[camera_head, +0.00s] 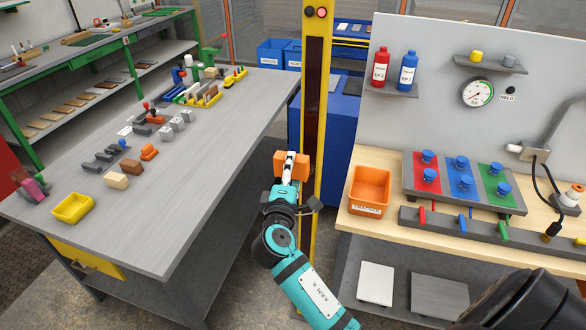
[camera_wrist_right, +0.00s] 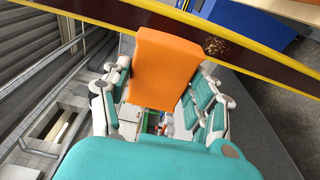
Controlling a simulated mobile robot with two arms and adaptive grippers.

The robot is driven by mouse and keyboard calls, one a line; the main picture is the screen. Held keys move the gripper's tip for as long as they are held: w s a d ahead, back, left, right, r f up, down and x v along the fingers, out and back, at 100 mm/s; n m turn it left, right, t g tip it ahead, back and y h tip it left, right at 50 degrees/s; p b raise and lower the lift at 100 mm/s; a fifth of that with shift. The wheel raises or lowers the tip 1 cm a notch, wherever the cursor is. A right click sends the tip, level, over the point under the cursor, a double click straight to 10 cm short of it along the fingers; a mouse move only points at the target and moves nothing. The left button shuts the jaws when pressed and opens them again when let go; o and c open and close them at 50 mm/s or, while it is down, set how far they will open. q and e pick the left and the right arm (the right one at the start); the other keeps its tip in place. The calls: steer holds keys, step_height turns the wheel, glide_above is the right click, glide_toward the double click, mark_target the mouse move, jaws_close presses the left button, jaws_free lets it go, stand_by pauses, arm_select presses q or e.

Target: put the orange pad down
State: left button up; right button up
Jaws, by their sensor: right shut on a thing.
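The orange pad (camera_head: 281,164) is held up in front of the yellow post, over the gap between the grey table and the wooden bench. My right gripper (camera_head: 289,166) is shut on it. In the right wrist view the orange pad (camera_wrist_right: 166,66) stands out between the two fingers of the gripper (camera_wrist_right: 163,100), with its broad face towards the camera. The pad appears clear of any surface. My left gripper is in neither view.
The yellow post (camera_head: 317,120) stands directly behind the pad. The grey table (camera_head: 190,195) has a bare front right part, with a yellow tray (camera_head: 73,208) and several small parts further left. An orange bin (camera_head: 370,189) sits on the wooden bench (camera_head: 390,228) at right.

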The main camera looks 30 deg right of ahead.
stand_by(0.4)
steer(key=s+a+f+n+t+y+b, duration=0.2)
steer(key=s+a+y, duration=0.4)
steer(key=s, duration=0.3)
steer(key=s+a+f+n+t+y+b, duration=0.2)
steer(key=s+a+f+n+y, duration=0.3)
steer(key=s, duration=0.4)
steer(key=shift+s+a+n+y+b, duration=0.3)
steer(key=shift+a+n+y+b, duration=0.25)
steer(key=shift+a, duration=0.7)
